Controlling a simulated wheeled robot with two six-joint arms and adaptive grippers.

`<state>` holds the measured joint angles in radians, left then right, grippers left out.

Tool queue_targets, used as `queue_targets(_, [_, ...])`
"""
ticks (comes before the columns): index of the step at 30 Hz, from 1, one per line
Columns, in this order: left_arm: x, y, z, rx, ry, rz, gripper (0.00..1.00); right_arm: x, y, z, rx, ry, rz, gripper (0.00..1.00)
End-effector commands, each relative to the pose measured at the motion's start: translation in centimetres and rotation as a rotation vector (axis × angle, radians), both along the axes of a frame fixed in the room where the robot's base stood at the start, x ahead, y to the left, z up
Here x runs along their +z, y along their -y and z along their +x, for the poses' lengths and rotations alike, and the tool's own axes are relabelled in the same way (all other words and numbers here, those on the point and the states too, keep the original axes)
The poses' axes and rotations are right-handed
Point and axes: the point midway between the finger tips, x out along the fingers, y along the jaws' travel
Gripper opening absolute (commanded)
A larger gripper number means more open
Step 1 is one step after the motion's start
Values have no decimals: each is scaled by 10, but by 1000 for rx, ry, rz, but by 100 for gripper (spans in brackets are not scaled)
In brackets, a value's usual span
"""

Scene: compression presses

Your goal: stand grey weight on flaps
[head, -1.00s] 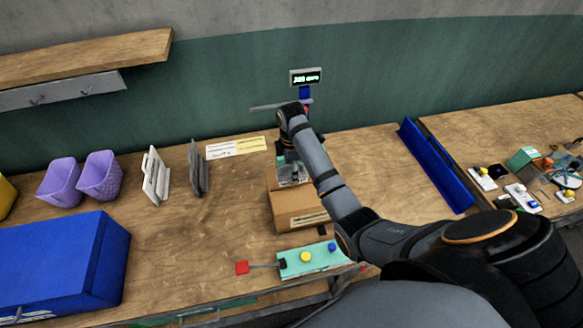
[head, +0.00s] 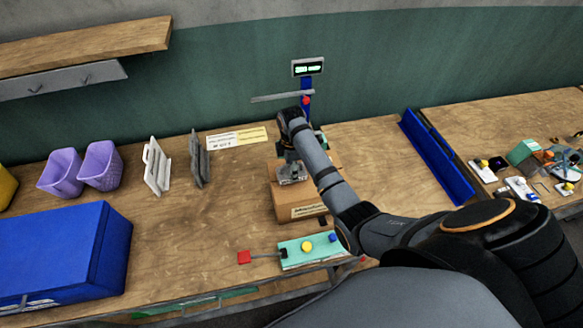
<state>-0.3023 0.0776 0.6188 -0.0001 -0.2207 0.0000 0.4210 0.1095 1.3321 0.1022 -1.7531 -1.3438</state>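A brown cardboard carton (head: 305,211) stands on the wooden bench, with a pale label on its front. My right arm reaches in from the right, and its gripper (head: 291,175) points down over the carton's top left. The arm hides much of the carton's top, so the state of the flaps cannot be made out. A grey metallic shape shows at the fingertips; I cannot tell whether it is the grey weight or the fingers themselves. The finger opening is too small to judge. My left gripper is not in view.
Behind the carton stands a blue post with a display (head: 308,67) and a grey bar (head: 283,97). A teal control box (head: 297,262) with yellow and blue buttons lies in front. A blue bin (head: 60,258), purple bins (head: 100,166) and a blue rail (head: 437,155) stand around.

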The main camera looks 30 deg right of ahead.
Motion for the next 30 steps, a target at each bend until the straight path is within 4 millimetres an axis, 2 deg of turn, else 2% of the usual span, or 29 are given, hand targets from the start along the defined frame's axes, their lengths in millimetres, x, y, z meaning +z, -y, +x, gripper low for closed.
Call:
queue_targets(28, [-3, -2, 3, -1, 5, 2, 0, -9, 0, 2, 0, 5, 0, 0])
queue_targets(29, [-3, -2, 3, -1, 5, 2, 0, -8, 0, 2, 0, 5, 0, 59])
queue_targets(30, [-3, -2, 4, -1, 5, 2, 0, -8, 0, 2, 0, 5, 0, 64])
